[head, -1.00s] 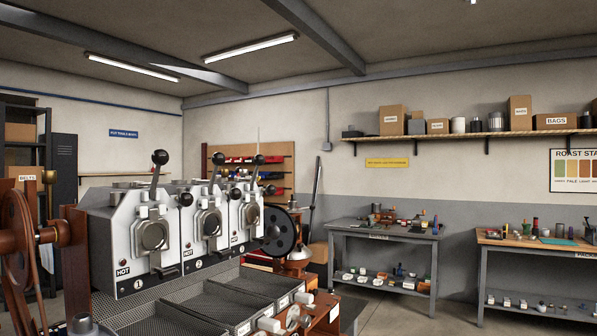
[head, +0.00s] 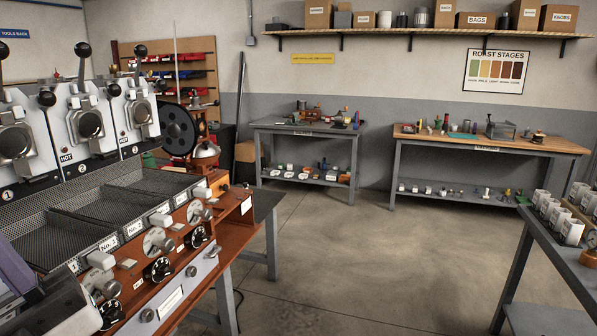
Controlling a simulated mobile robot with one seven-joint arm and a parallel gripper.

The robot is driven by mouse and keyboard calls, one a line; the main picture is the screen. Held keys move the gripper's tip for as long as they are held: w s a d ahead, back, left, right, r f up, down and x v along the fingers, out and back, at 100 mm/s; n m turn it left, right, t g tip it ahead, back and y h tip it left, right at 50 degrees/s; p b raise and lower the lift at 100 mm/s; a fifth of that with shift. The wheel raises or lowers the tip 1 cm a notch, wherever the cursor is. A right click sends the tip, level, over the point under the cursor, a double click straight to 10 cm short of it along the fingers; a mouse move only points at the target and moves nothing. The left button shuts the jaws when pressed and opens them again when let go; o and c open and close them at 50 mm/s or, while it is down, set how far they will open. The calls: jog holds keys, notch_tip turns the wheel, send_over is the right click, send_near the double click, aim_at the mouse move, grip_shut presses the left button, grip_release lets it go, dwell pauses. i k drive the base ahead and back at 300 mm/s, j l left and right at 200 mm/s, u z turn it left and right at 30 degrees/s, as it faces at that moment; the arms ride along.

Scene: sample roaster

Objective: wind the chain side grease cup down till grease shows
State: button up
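The sample roaster (head: 113,128) fills the left side of the head view, with its white numbered front units in a row. At its far end are a large black wheel (head: 176,130) and a rounded copper and silver part (head: 204,150). I cannot pick out a grease cup or any grease at this size. My gripper cannot be made out in this view. A purple and dark grey shape, cut off at the lower left corner, may be part of my arm.
Mesh cooling trays (head: 104,200) and a wooden control panel (head: 160,262) front the roaster. A grey bench (head: 300,128) and a wood-topped bench (head: 490,142) stand at the back. Another table (head: 570,255) edges the right. The concrete floor (head: 370,240) between is clear.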

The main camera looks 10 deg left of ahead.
aim_at(113, 69)
jog(key=i+j+z, duration=0.1)
jog(key=i+j, duration=0.15)
jog(key=i, duration=0.2)
jog(key=i+j, duration=0.3)
jog(key=i, duration=0.2)
jog(key=i+j, duration=0.15)
jog(key=i, duration=0.4)
jog(key=i+j, duration=0.15)
jog(key=i, duration=0.45)
jog(key=i+l, duration=0.1)
jog(key=i, duration=1.8)
jog(key=i+l, duration=0.1)
jog(key=i, duration=1.75)
jog(key=i+u, duration=0.1)
jog(key=u, duration=0.25)
jog(key=i+u, duration=0.1)
jog(key=u, duration=0.3)
jog(key=i+l+u, duration=0.1)
jog(key=u, duration=2.95)
